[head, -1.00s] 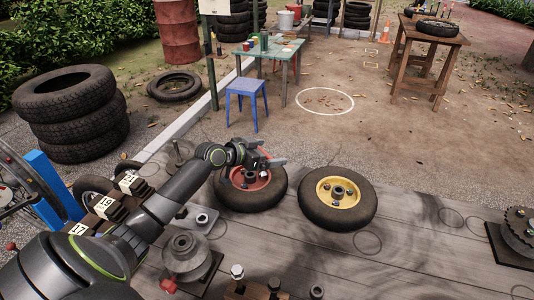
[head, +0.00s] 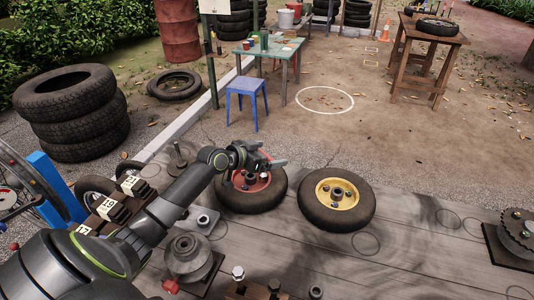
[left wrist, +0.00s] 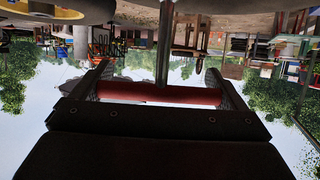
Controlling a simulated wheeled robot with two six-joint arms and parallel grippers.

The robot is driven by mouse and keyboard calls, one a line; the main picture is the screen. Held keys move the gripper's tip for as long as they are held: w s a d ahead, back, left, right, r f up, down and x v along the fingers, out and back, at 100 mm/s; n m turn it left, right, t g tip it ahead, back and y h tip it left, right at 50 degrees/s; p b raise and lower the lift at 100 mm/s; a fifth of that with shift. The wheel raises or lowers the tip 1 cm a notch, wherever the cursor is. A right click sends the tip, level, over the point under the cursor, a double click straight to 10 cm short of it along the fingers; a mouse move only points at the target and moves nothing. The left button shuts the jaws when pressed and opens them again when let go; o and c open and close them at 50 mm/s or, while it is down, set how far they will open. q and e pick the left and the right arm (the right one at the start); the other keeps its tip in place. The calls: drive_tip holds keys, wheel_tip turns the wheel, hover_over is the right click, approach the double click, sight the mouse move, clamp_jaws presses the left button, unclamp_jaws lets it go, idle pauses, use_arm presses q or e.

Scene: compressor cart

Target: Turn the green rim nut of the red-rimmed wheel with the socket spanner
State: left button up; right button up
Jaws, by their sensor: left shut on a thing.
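The red-rimmed wheel (head: 248,199) lies flat on the grey plank deck, with a dark hub and several nuts in its rim. My left gripper (head: 272,163) is over its far side and is shut on the red handle of the socket spanner. In the left wrist view the red handle (left wrist: 160,95) lies across between the two fingers, and the shaft (left wrist: 164,45) runs away from it. The socket end does not show clearly. I cannot make out the green nut; the gripper covers part of the rim. My right gripper is not in view.
A yellow-rimmed wheel (head: 360,209) lies close to the right of the red-rimmed one. Numbered dark blocks (head: 133,186) stand at the left. The deck right of the wheels is mostly clear.

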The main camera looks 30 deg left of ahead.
use_arm(q)
drive_tip(key=shift+r+p, duration=1.8)
drive_tip(key=shift+r, duration=0.7)
